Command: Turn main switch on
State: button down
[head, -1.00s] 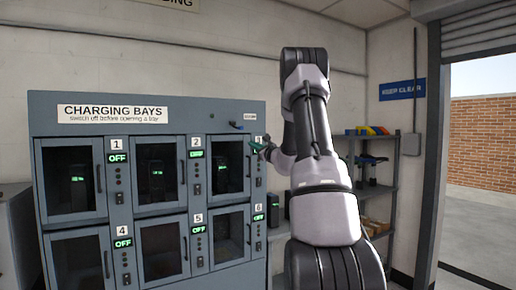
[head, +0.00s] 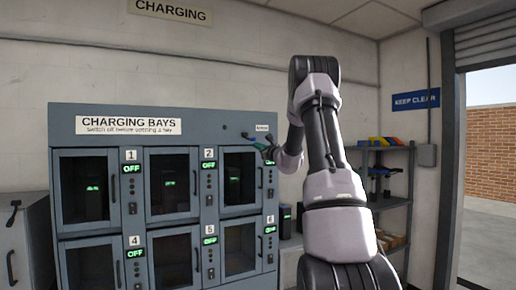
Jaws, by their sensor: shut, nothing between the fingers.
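A grey charging cabinet (head: 210,121) headed "CHARGING BAYS" stands left of centre in the head view. A small dark switch or knob (head: 245,135) sits at its upper right, beside a small white label (head: 262,128) too small to read surely. My gripper (head: 259,146) is shut and empty, just below and right of that knob; I cannot tell whether it touches the cabinet. My arm reaches up and over from the lower right. The bay displays that I can read, such as bay 1's (head: 131,167), show green "OFF".
A shelf (head: 391,201) with coloured bins stands behind my arm on the right. A grey cabinet (head: 36,225) with handles is at the far left.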

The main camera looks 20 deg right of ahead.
jog(key=shift+s+r+g, duration=0.15)
jog(key=shift+r+g, duration=0.25)
